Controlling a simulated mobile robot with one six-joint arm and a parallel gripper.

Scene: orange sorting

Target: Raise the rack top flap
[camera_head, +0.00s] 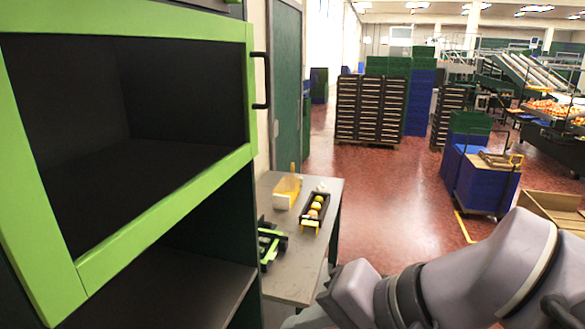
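The rack (205,278) stands close at the left, dark with an open lower shelf. Its top flap (165,220) is a bright green frame around a dark opening or see-through pane; I cannot tell which. The flap hangs down across the front of the upper compartment and looks lowered. A black bar handle (267,80) sits on its right side. My arm comes in at the lower right, apart from the flap and handle. My gripper cannot be made out in the frame.
A grey table (298,270) beside the rack holds a yellow-and-white box (287,191), a black tray (304,222) with several fruits and a green-black device (270,245). Blue crates (485,185) and a wooden box (550,205) stand right. Red floor (375,180) is open between.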

